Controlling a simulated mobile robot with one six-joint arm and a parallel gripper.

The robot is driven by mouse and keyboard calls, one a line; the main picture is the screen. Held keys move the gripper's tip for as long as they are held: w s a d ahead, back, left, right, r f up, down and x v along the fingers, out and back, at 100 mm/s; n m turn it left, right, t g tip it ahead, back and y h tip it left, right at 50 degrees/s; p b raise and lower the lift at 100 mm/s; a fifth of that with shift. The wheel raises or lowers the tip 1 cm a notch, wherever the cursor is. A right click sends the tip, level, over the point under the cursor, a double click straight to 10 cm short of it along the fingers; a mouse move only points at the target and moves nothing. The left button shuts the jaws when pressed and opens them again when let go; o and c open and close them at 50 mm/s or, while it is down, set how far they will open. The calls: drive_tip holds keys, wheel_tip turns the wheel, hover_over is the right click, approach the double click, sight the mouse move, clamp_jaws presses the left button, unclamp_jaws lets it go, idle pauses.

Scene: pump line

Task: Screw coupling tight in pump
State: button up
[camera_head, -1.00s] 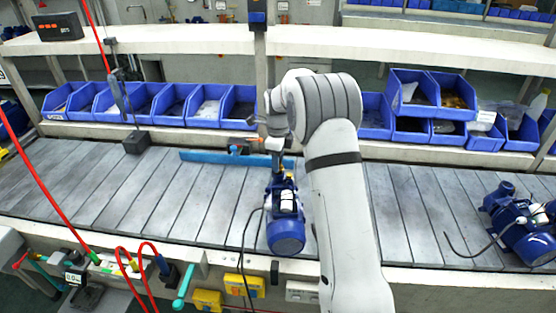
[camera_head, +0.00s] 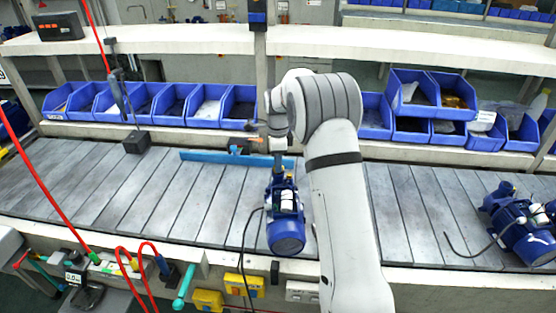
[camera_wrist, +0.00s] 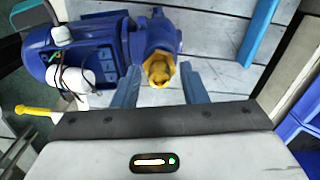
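The blue pump (camera_head: 285,220) stands on the slatted conveyor below my wrist. In the wrist view the pump (camera_wrist: 85,50) lies at upper left, with its round blue port housing facing my gripper. The yellow coupling (camera_wrist: 158,68) sits at the mouth of that port; how deeply it is seated I cannot tell. My gripper (camera_wrist: 161,68) is open, its two blue fingers apart, one on each side of the coupling with visible gaps. In the head view my gripper (camera_head: 277,168) is over the pump's top end, and the coupling is mostly hidden there.
A second blue pump (camera_head: 522,225) is at the right on the conveyor. A blue bar (camera_head: 205,157) lies behind my gripper. Blue bins (camera_head: 210,105) line the shelf behind. A black cable (camera_head: 247,235) hangs beside the near pump. The conveyor's left stretch is clear.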

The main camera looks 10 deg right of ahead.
drive_tip(key=shift+n, duration=1.7)
drive_tip(key=shift+n, duration=1.8)
clamp_jaws()
drive_tip(key=shift+m, duration=1.8)
